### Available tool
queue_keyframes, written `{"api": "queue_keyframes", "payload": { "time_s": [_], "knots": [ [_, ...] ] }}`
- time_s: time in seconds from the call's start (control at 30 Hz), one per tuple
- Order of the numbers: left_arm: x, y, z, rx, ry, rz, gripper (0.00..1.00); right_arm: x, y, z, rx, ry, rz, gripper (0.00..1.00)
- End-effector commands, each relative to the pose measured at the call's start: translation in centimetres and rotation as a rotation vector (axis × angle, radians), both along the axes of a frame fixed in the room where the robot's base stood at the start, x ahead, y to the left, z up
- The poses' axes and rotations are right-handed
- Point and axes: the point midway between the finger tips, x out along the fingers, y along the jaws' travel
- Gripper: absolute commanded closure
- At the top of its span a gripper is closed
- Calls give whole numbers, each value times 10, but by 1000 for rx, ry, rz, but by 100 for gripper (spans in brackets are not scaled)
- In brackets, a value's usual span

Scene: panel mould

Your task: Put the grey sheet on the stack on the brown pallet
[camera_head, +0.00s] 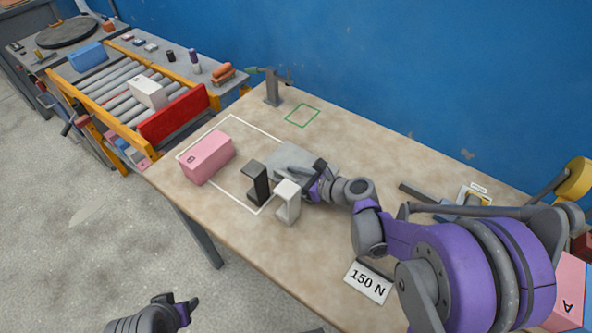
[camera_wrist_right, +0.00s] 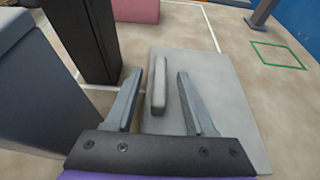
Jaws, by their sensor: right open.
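A flat grey sheet (camera_head: 314,151) lies on the tan table, partly covered by my right gripper (camera_head: 308,171) in the head view. In the right wrist view the grey sheet (camera_wrist_right: 228,105) has a raised bar handle (camera_wrist_right: 159,85) on top. My right gripper (camera_wrist_right: 160,75) is open, with one finger on each side of the handle. Gaps show between the fingers and the bar. My left gripper (camera_head: 185,309) is low at the left, away from the table; its opening cannot be made out. I cannot make out a brown pallet or a stack in these views.
A black bracket-shaped block (camera_head: 257,184) and a light grey one (camera_head: 287,203) stand close to my right gripper. A pink box (camera_head: 207,157) stands in the white outline. A green outline (camera_head: 302,115) on the table is empty. A "150 N" sign (camera_head: 368,282) is near the front edge.

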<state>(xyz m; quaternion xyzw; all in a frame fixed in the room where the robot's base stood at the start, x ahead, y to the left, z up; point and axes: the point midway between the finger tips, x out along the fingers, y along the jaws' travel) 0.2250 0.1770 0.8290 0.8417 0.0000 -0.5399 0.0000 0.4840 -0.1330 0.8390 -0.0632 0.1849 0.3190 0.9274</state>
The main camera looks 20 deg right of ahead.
Motion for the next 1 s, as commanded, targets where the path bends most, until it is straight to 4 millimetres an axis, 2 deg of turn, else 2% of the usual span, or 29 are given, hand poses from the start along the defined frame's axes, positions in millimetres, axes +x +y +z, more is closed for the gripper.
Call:
{"api": "queue_keyframes", "payload": {
  "time_s": [0.2,0.5,1.0],
  "knots": [
    [0,0,0,0,0,0,50,0,0,0,0,0,-1,47],
    [0,0,0,0,0,0,50,0,0,0,0,0,-1,100],
    [0,0,0,0,0,0,50,0,0,2,0,0,-1,100]
  ]
}}
